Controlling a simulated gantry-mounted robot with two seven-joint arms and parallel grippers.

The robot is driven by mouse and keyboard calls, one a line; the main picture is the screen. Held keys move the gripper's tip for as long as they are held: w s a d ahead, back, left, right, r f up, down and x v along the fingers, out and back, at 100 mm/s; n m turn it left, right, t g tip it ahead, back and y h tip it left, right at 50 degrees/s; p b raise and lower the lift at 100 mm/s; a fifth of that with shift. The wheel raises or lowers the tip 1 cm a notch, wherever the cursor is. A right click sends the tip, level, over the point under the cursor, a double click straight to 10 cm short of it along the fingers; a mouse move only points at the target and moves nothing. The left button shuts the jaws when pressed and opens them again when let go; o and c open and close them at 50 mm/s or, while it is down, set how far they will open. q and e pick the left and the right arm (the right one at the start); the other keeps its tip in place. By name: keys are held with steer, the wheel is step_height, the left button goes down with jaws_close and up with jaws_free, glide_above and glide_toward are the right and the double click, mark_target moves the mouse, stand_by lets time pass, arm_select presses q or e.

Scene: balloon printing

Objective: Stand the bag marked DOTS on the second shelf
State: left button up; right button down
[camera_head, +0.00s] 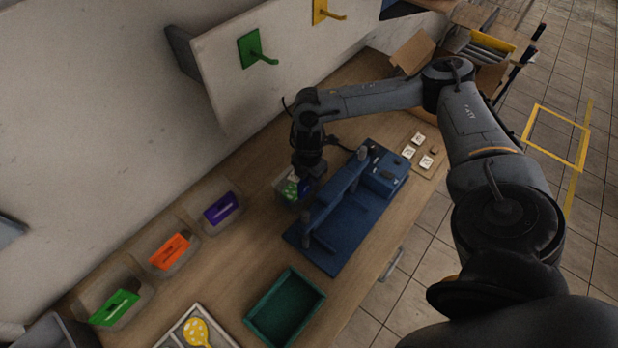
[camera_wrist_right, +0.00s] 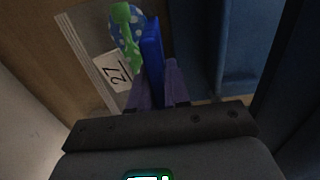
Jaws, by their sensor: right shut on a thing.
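My right gripper (camera_head: 308,180) points down beside the blue machine, over a clear container (camera_head: 283,181) with something green in it. In the right wrist view its two purple fingers (camera_wrist_right: 157,82) are shut on a thin blue object (camera_wrist_right: 153,58), seen nearly edge-on. I cannot read DOTS on anything, nor tell whether the blue object is part of a bag. No shelf is clearly in view. My left gripper is not in view.
Clear bins hold purple (camera_head: 221,208), orange (camera_head: 169,251) and green (camera_head: 114,307) cards along the wall. The blue machine (camera_head: 345,205) stands close right of my gripper.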

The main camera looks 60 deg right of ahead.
steer(key=shift+f, duration=0.1)
steer(key=c, duration=1.5)
jaws_free()
steer(key=shift+f, duration=0.1)
steer(key=shift+c, duration=0.2)
steer(key=o, duration=0.4)
steer(key=shift+o, duration=0.2)
